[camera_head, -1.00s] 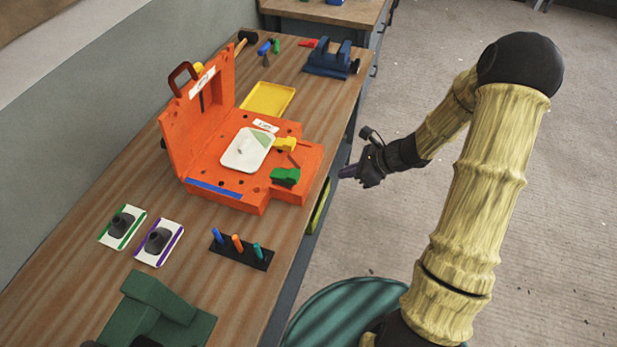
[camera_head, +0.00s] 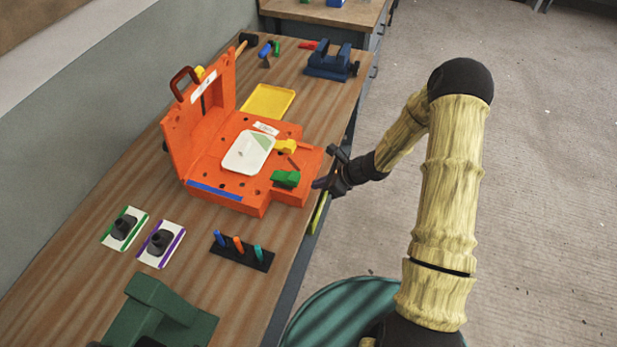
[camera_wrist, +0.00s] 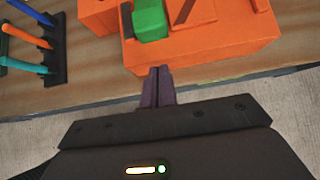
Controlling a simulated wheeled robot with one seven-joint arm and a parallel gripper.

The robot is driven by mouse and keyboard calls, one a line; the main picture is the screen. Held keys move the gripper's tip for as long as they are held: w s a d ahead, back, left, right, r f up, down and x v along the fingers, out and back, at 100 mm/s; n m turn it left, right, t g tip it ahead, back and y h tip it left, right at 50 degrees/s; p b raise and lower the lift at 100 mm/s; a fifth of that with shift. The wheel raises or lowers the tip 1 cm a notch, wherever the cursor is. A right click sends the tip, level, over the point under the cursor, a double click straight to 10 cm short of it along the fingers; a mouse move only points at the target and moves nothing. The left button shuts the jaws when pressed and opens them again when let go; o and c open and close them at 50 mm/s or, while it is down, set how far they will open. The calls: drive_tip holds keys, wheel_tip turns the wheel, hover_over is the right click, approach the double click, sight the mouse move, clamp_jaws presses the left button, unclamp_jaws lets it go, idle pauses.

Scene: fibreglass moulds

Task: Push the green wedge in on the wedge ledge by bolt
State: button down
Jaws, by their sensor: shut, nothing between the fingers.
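The green wedge (camera_head: 285,178) lies on the front right ledge of the orange mould (camera_head: 225,185), near the ledge's outer edge. It also shows in the wrist view (camera_wrist: 150,20). My gripper (camera_head: 318,183) is shut and empty, at the table's edge just right of the ledge. In the wrist view its closed fingertips (camera_wrist: 158,72) point at the orange side face below the wedge, and I see no contact with the wedge.
A yellow wedge (camera_head: 285,147) and a white plate (camera_head: 248,152) sit on the mould. The hinged orange half (camera_head: 200,125) stands upright behind. A black rack (camera_head: 242,252) with several coloured pegs is in front. The floor to the right is clear.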

sight(299, 177)
drive_tip(key=shift+w+a+r+p, duration=0.1)
drive_tip(key=shift+w+a+p, duration=0.25)
drive_tip(key=shift+a, duration=0.5)
drive_tip(key=shift+w+a+r+p, duration=0.1)
drive_tip(key=shift+w+a+p, duration=0.15)
drive_tip(key=shift+a, duration=0.55)
drive_tip(key=shift+a+f, duration=0.1)
drive_tip(key=a+b, duration=0.1)
drive_tip(key=w+a+b, duration=0.1)
drive_tip(key=a, duration=0.1)
drive_tip(key=w+a+b, duration=0.1)
drive_tip(key=a+b, duration=0.1)
drive_tip(key=shift+f, duration=0.15)
drive_tip(key=shift+w+a+r, duration=0.15)
drive_tip(key=shift+a+r, duration=0.05)
drive_tip(key=shift+a, duration=0.3)
drive_tip(key=shift+d, duration=0.1)
drive_tip(key=d, duration=0.2)
drive_tip(key=s+d, duration=0.1)
drive_tip(key=shift+d+f+b, duration=0.1)
drive_tip(key=shift+d+b, duration=0.25)
drive_tip(key=v, duration=1)
drive_tip(key=shift+s+b, duration=0.25)
drive_tip(key=shift+b, duration=0.05)
